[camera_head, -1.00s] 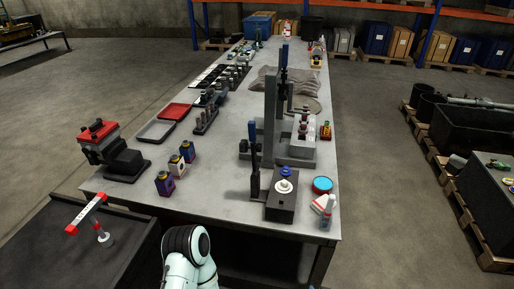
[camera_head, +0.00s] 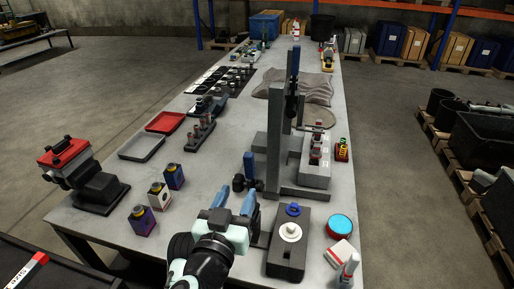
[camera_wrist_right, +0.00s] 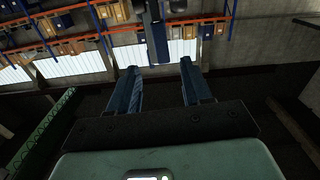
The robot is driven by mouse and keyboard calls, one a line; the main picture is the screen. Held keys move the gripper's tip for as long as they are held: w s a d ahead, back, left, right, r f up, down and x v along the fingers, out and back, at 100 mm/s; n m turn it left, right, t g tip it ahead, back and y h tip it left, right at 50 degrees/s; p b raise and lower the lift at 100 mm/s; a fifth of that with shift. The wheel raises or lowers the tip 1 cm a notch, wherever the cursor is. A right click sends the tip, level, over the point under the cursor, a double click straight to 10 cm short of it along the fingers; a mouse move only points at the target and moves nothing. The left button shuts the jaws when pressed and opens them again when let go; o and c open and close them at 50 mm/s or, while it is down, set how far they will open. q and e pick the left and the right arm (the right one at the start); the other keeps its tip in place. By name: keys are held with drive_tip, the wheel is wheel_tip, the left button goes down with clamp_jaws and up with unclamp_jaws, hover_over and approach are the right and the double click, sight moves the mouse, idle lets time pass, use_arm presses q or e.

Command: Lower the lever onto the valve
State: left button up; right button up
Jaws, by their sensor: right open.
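The lever's lower part is partly hidden by the gripper. In the right wrist view a dark upright piece, perhaps the lever, shows beyond the open fingers (camera_wrist_right: 158,64). I cannot tell contact. My left gripper is not in view.
A tall press (camera_head: 274,150) with a blue handle stands behind the block. A cyan-topped tin (camera_head: 341,227) and a white bottle (camera_head: 348,270) stand on the right. Small boxes (camera_head: 160,196) and a red-topped machine (camera_head: 90,180) stand left.

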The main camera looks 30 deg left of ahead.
sight(248, 166)
drive_tip(key=x, duration=0.4)
drive_tip(key=p+x, duration=0.1)
drive_tip(key=x, duration=0.3)
drive_tip(key=r+p+x, duration=0.1)
drive_tip(key=x, duration=0.3)
drive_tip(key=shift+w+a, duration=0.25)
drive_tip(key=shift+w, duration=0.05)
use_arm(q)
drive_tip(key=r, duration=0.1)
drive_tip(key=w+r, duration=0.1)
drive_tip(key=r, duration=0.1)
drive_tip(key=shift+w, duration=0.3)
use_arm(e)
clamp_jaws()
